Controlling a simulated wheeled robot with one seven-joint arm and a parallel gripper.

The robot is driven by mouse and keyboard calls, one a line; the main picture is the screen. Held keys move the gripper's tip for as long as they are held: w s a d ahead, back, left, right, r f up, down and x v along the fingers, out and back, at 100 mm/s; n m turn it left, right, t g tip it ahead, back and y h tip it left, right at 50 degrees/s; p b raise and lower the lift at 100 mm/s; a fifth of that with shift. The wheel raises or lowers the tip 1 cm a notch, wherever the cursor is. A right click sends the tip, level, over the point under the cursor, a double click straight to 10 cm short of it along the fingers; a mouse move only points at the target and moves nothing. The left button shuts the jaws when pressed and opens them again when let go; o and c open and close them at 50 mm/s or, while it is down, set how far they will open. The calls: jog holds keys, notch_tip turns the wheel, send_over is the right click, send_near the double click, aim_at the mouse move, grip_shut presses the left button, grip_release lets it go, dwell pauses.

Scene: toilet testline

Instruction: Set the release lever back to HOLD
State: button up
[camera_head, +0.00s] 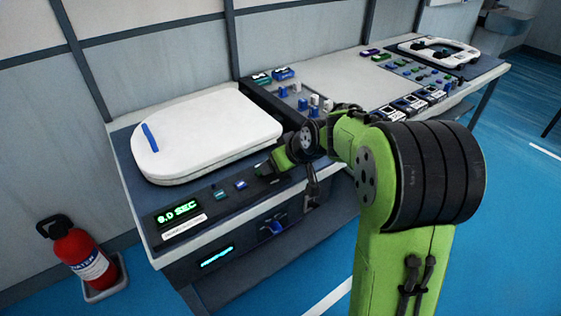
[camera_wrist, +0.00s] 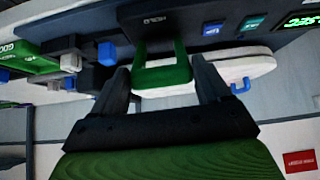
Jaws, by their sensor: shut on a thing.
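The release lever (camera_wrist: 163,72) shows in the wrist view as a green, frame-shaped handle against a dark plate marked HOLD (camera_wrist: 155,22). My gripper (camera_wrist: 163,68) has one dark finger on each side of the handle and is shut on it. In the head view my gripper (camera_head: 266,171) is at the front control panel (camera_head: 215,207) of the near bench, right of the white toilet seat lid. There the lever is hidden by my gripper and arm, and its exact angle cannot be told.
The white lid (camera_head: 205,130) lies on the bench behind the panel. A green-lit seconds display (camera_head: 178,211) and a blue button (camera_head: 240,184) are left of my gripper. Knobs and switches (camera_head: 300,100) stand close behind my arm. A red extinguisher (camera_head: 80,255) stands on the floor.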

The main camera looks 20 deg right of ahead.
jog(key=shift+s+d+f, duration=0.15)
jog(key=shift+s+f, duration=0.1)
jog(key=shift+f, duration=0.3)
jog(key=o, duration=1.5)
jog(key=shift+c, duration=0.2)
jog(key=p+v, duration=0.4)
jog(key=v, duration=1.2)
jog(key=shift+w+r+p, duration=0.15)
jog(key=shift+w+p, duration=0.1)
jog(key=shift+p, duration=0.05)
jog(key=s+a+r+m+p, duration=0.1)
jog(key=s+r+p, duration=0.1)
jog(key=s, duration=0.4)
jog(key=s+a+r+m+g+h+p, duration=0.1)
jog(key=s+a+r+p, duration=0.1)
jog(key=s, duration=0.5)
jog(key=s+a+r+m+g+h+p, duration=0.1)
jog(key=s+a+r+p, duration=0.1)
jog(key=s+r+p, duration=0.2)
jog(key=s+p, duration=0.2)
jog(key=s, duration=0.1)
jog(key=shift+m, duration=0.3)
